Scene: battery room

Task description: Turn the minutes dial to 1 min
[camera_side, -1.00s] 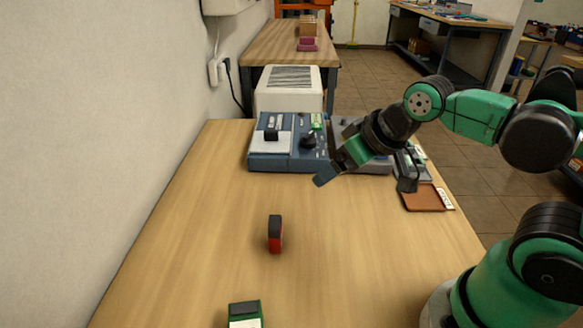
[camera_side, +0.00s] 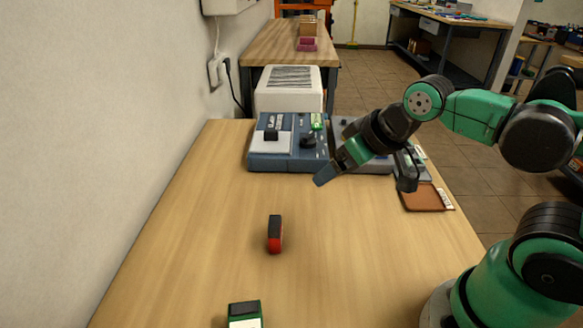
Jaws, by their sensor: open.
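A blue-grey device (camera_side: 287,160) stands at the back of the wooden bench. It has a white panel with a black part on its left half and a dark round knob (camera_side: 308,140) to the right of that. The knob looks like a dial, but its markings are too small to read. My gripper (camera_side: 365,183) is open and empty in front of the device's right part. One finger is near the device's front edge, the other is to the right. It is apart from the knob and hides part of the device.
A red and black block (camera_side: 274,235) stands mid-bench. A green and white item (camera_side: 244,314) lies at the near edge. A brown tray (camera_side: 421,199) is at the right. A white vented box (camera_side: 289,92) stands behind the device. The bench's left front is clear.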

